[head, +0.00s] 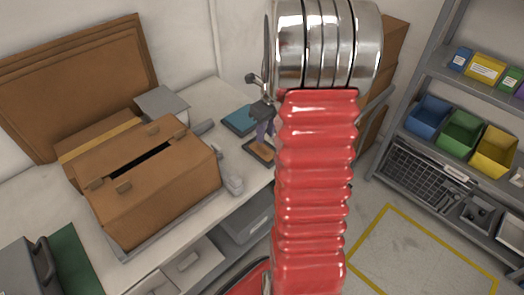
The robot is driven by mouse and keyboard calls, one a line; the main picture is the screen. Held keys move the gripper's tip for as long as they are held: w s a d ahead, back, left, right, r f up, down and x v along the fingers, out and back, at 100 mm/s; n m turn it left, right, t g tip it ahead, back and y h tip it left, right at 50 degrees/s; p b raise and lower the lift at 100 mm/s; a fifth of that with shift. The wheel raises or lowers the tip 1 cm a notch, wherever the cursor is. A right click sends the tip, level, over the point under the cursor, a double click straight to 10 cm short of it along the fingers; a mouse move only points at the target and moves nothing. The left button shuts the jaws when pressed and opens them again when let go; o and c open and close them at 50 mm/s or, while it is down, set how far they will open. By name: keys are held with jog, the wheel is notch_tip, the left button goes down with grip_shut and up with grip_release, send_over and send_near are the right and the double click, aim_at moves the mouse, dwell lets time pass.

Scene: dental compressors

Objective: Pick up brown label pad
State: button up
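A small brown pad (259,151), which looks like the brown label pad, lies on the pale worktop at the left edge of my red arm. It has a dark border, and its right part is hidden behind the arm. A dark grey and purple piece (264,118) stands just above it and partly covers it. This piece may be part of my gripper, but I cannot tell for sure. Whether fingers are open or touch the pad is hidden.
A large cardboard box (150,190) with a dark slot fills the worktop at left. A grey fitting (229,172) stands beside it. Shelves with coloured bins (460,131) stand at right, beside clear floor (420,255).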

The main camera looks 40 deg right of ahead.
aim_at(263, 146)
jog(key=shift+f, duration=0.4)
jog(key=shift+w+f, duration=0.2)
jog(key=shift+f, duration=0.65)
jog(key=shift+w+f, duration=0.2)
jog(key=shift+f, duration=0.65)
jog(key=shift+w+f, duration=0.2)
jog(key=shift+f, duration=0.65)
grip_shut()
